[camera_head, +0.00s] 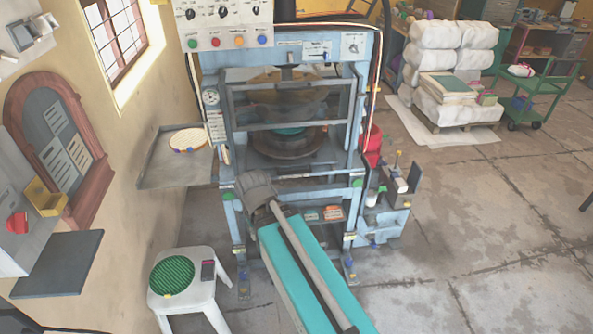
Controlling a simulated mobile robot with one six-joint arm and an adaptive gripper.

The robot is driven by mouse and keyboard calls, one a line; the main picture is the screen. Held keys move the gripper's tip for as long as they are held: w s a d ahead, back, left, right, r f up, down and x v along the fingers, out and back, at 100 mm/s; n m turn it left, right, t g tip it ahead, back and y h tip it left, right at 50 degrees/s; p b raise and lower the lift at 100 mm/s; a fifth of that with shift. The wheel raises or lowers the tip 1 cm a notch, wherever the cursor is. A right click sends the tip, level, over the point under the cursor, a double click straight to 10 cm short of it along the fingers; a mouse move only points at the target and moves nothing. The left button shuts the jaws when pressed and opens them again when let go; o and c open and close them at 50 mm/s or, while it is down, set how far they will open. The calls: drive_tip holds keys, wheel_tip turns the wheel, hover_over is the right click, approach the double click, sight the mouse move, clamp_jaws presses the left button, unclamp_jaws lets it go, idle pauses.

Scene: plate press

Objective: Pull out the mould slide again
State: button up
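The press (361,105) stands in the middle of the view, a pale blue frame with a control panel above. Inside it, behind horizontal guard bars, sits a round dark brown mould (285,146) with a teal disc (290,130) showing above it. It lies inside the frame, behind the front edge. A dark bar (308,176) runs along the front below the mould; I cannot tell whether it is the slide's handle. The bars partly hide the mould and slide.
A white stool (196,297) holds a green disc (172,275). A side tray (160,175) holds a round pale disc (189,139).

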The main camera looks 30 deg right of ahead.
drive_tip(key=w+d+f+t+h+b, duration=0.2)
drive_tip(key=w+d+f+h+b, duration=0.1)
drive_tip(key=w+d+f+b, duration=0.45)
drive_tip(key=n+t+h+b, duration=0.9)
drive_tip(key=n+t+b, duration=0.15)
drive_tip(key=b, duration=2.05)
approach(294, 173)
drive_tip(key=s, duration=0.1)
drive_tip(key=s+a+t, duration=0.1)
drive_tip(key=shift+s+a+f+m, duration=0.2)
drive_tip(key=shift+s+a+m, duration=0.1)
drive_tip(key=shift+m, duration=0.05)
drive_tip(key=x, duration=1.3)
drive_tip(key=shift+w+d+f, duration=0.15)
drive_tip(key=shift+w+d, duration=0.05)
drive_tip(key=shift+w, duration=0.15)
clamp_jaws()
